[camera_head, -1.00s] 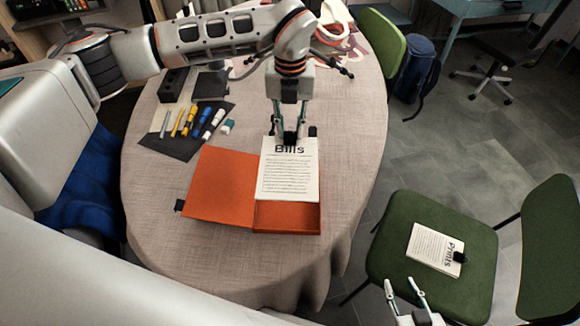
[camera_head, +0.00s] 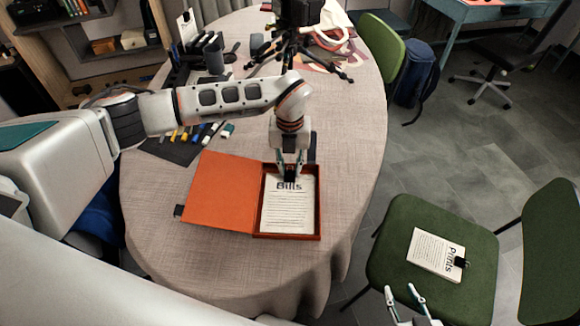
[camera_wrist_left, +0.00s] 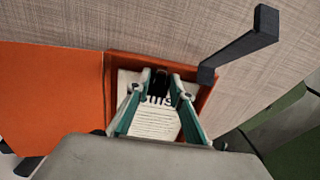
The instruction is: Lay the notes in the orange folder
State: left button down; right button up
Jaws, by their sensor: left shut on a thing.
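The orange folder (camera_head: 222,192) lies open on the round table, its lid flat to the left and its shallow box part to the right. The notes headed "Bills" (camera_head: 288,209) are inside the box part, within its walls. My left gripper (camera_head: 289,176) is over their top edge, shut on the black clip there. The left wrist view shows the fingers around the clip on the notes (camera_wrist_left: 155,122). A second set of notes, "Prints" (camera_head: 432,250), lies on the green chair with a black clip. My right gripper (camera_head: 404,296) is open and empty near the chair's front edge.
A black tripod (camera_head: 293,50) stands on the far part of the table (camera_head: 160,215). The green chair (camera_head: 400,220) is at the right, apart from the table.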

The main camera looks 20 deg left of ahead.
pick_arm(q)
jog(key=shift+f, duration=0.1)
jog(key=c, duration=1.8)
grip_release()
notch_tip(320, 180, up, 12)
jog(key=shift+r, duration=0.2)
